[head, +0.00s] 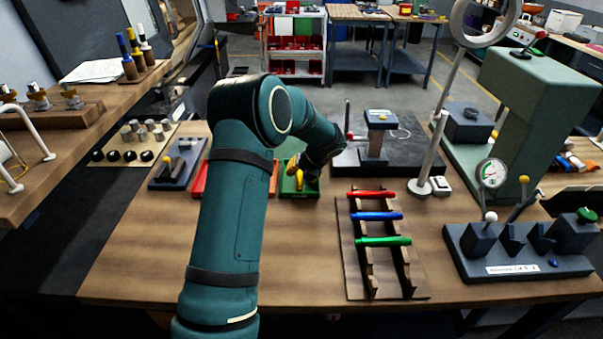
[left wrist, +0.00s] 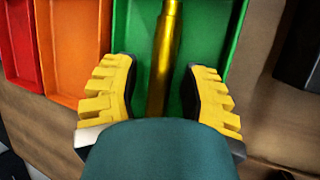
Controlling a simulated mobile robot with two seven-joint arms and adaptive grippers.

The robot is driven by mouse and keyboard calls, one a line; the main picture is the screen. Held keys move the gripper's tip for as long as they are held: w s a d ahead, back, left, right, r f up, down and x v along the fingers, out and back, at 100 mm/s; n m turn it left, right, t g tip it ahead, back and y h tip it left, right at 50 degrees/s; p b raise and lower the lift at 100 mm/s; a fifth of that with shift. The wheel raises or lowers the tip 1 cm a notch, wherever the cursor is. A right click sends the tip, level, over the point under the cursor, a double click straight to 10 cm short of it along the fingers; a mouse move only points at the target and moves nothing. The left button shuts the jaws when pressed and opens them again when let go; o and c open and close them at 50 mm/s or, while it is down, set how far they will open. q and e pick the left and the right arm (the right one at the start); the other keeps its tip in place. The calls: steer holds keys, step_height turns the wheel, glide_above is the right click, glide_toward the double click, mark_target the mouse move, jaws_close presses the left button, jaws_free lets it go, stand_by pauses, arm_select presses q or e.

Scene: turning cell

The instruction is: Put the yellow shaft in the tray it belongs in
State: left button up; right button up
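The yellow shaft (left wrist: 168,50) lies lengthwise over the floor of the green tray (left wrist: 208,30) in the left wrist view. Whether it rests fully on the floor is hard to tell. My left gripper (left wrist: 162,92) is open, with one yellow-padded finger on each side of the shaft and a gap to both. The shaft's near end is hidden behind the gripper body. In the head view my left gripper (head: 300,176) is over the green tray (head: 290,192), and the arm covers part of the trays. My right gripper is not in view.
An orange tray (left wrist: 73,45) and a red tray (left wrist: 20,55) stand left of the green one. A rack (head: 382,278) with red, blue and green shafts stands to the right. A gauge stand (head: 500,262) is at the far right. The front table is clear.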

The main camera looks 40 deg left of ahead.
arm_select(q)
steer(key=v, duration=1.2)
stand_by(0.6)
